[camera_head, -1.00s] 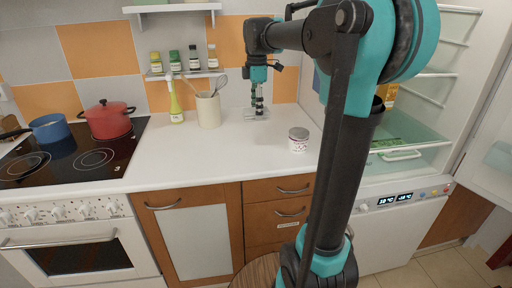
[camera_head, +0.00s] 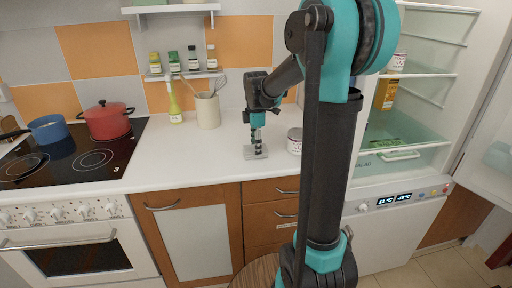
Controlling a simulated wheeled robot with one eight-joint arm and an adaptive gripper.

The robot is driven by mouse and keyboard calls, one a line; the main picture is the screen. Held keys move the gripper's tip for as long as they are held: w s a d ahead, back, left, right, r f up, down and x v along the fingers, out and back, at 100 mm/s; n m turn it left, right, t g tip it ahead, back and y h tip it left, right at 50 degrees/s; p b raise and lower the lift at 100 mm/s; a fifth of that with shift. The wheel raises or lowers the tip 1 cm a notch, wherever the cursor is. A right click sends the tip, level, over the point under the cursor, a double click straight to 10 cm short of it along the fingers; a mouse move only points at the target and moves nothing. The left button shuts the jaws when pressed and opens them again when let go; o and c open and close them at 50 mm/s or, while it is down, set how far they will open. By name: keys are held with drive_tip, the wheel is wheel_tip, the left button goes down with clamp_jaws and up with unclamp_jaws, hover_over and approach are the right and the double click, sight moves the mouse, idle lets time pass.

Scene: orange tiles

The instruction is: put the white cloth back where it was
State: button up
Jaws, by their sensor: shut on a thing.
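The white cloth (camera_head: 250,154) shows as a small, pale, flat patch at the fingertips of my gripper (camera_head: 258,147), over the middle of the white counter (camera_head: 185,160). My gripper points down and is shut on the cloth. The fingers hide part of the cloth. I cannot tell whether it touches the counter or hangs just above it.
A white can (camera_head: 295,141) stands close right of my gripper. A cream utensil holder (camera_head: 208,111) and a yellow-green bottle (camera_head: 174,104) stand behind to the left. The stove with a red pot (camera_head: 108,122) is at left; the open fridge (camera_head: 420,125) is at right. The counter's front left is clear.

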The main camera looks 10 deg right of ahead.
drive_tip(key=o, duration=1.5)
drive_tip(key=shift+f, duration=0.1)
drive_tip(key=shift+c, duration=0.2)
wheel_tip(320, 180, up, 12)
